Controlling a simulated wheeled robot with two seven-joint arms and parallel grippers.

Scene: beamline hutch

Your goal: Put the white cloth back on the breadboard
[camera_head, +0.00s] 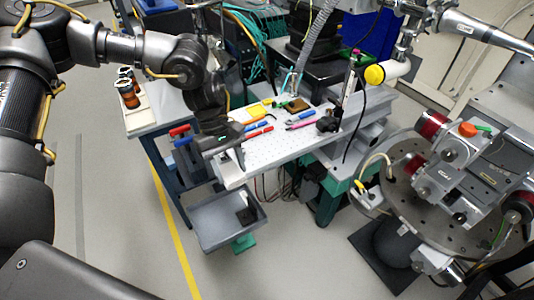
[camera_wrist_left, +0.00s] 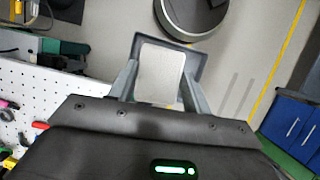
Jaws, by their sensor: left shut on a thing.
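The white cloth (camera_wrist_left: 160,72) shows in the left wrist view as a pale, flat piece between the two fingers of my left gripper (camera_wrist_left: 160,88). The gripper is shut on it. In the head view my left gripper (camera_head: 228,158) is at the left front end of the white perforated breadboard (camera_head: 275,147). I cannot tell whether the cloth touches the board; the hand partly hides it there. The breadboard also shows at the left of the left wrist view (camera_wrist_left: 35,88). My right gripper is not in view.
Coloured tools, including a yellow one (camera_head: 257,110), lie on the breadboard's back half. A grey tray (camera_head: 206,238) hangs low, below the board's front end. A side table with brown bottles (camera_head: 127,90) stands left. A round metal stage (camera_head: 400,200) is at the right.

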